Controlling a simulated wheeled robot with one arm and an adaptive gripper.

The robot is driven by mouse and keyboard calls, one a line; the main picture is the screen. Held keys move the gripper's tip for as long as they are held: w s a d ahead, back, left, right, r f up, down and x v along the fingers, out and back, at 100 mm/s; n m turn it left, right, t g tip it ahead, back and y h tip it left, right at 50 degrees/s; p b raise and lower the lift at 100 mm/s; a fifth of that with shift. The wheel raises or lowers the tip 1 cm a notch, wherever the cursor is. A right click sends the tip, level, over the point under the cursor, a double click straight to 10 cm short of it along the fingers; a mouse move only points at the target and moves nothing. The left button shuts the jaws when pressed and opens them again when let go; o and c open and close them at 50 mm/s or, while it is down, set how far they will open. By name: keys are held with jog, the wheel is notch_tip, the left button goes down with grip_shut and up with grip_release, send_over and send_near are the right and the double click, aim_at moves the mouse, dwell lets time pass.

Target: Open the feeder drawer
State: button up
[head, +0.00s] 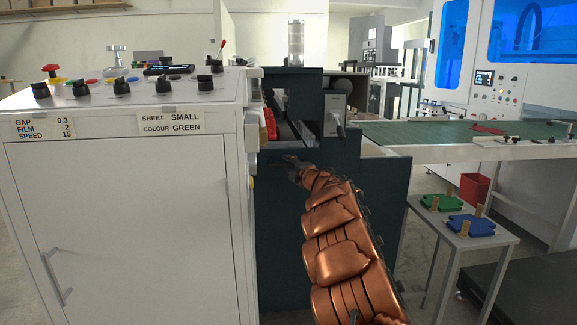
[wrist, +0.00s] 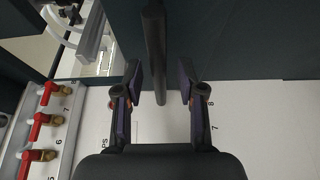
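In the wrist view, a dark upright bar (wrist: 155,50), which looks like a handle, stands in front of a dark panel (wrist: 230,40). My gripper (wrist: 160,88) is open, with one finger on each side of the bar's lower part. Gaps show between the bar and both fingers, so it is not gripped. In the head view my gripper (head: 293,162) is small and dark at the end of my copper-coloured arm, against the dark teal machine (head: 285,215) right of the white cabinet. The feeder drawer's outline and its handle cannot be made out there.
The white control cabinet (head: 125,220) stands close on the left of my arm. Red-handled valves (wrist: 42,118) sit at left in the wrist view, near a white numbered surface (wrist: 255,125). A green conveyor (head: 440,133) and a small table (head: 485,240) are at right.

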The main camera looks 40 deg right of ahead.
jog(key=shift+w+d, duration=0.1)
jog(key=shift+w, duration=0.25)
grip_shut()
dwell(0.7)
